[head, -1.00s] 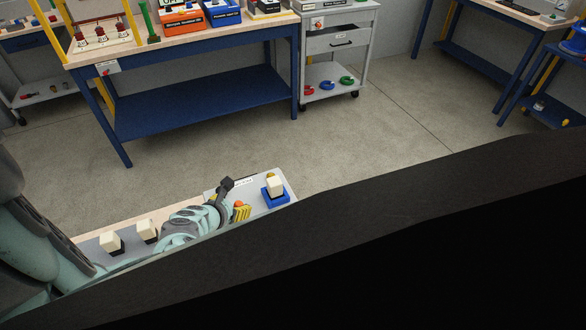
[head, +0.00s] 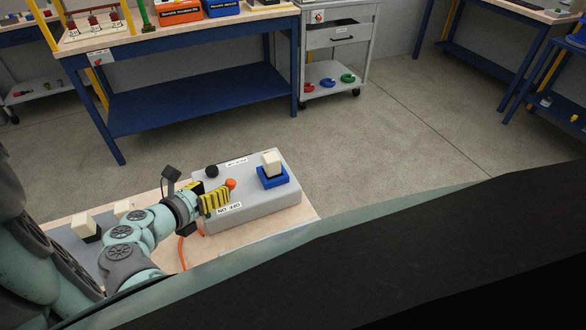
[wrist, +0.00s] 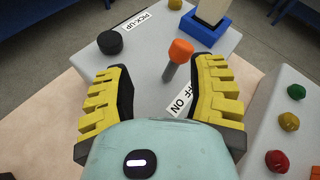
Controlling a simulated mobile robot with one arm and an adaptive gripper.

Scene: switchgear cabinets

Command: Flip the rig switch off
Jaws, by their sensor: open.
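The rig switch is a lever with an orange knob (wrist: 181,51) and a grey stem, standing on a grey box (head: 262,205). The orange knob also shows in the head view (head: 231,183). An "OFF ON" label (wrist: 182,101) lies on the box by the lever and is partly hidden by my right finger. My gripper (wrist: 162,70) is open, with yellow ribbed fingers on either side of the lever's line. The lever stands between the fingertips or just past them; I see no clear contact. In the head view my gripper (head: 217,199) is just left of the knob.
A black round knob (wrist: 110,42) and a blue holder (head: 273,178) with a white block sit on the same box. Several coloured buttons (wrist: 289,122) lie on a grey panel at right in the wrist view. An orange cable (head: 182,250) hangs left of the box.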

